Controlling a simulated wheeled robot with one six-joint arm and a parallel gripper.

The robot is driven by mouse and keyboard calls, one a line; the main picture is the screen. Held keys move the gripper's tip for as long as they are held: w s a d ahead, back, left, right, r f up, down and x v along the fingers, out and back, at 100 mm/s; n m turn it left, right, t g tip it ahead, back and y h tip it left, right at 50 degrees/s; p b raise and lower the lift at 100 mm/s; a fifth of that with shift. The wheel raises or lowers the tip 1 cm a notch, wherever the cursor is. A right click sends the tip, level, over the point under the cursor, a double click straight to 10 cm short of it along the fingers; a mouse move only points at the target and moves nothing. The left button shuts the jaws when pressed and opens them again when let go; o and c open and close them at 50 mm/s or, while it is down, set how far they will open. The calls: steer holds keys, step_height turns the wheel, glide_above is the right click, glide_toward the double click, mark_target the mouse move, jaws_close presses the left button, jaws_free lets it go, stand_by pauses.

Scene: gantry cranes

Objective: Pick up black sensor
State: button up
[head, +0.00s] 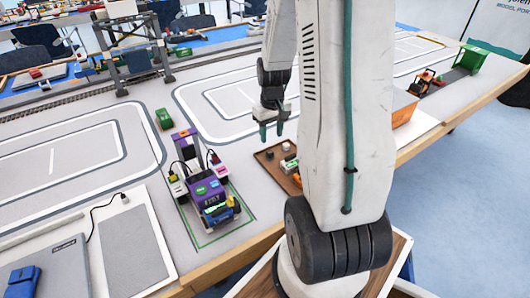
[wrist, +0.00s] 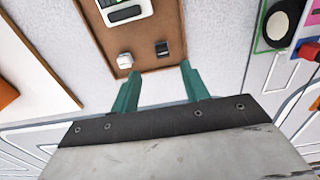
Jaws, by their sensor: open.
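A small black block, which looks like the black sensor (wrist: 162,48), lies on a brown tray (wrist: 105,40) in the wrist view. It sits near the tray edge closest to my gripper, just beyond the fingertips. In the head view the sensor seems to be the small dark piece (head: 269,155) on the brown tray (head: 266,169). My gripper (wrist: 160,72) is open and empty, its two green fingers apart. In the head view my gripper (head: 271,131) hangs above the far edge of the tray. My arm hides part of the tray there.
A small white cube (wrist: 124,60) sits left of the sensor on the tray, and a larger white-and-black device (wrist: 126,12) lies farther in. In the head view a purple machine model (head: 208,195) stands left of the tray. An orange box (head: 403,108) stands to the right.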

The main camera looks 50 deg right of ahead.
mark_target(270, 152)
steer(key=f, duration=0.7)
steer(key=shift+a+f, duration=0.2)
steer(key=shift+f, duration=0.15)
jaws_close()
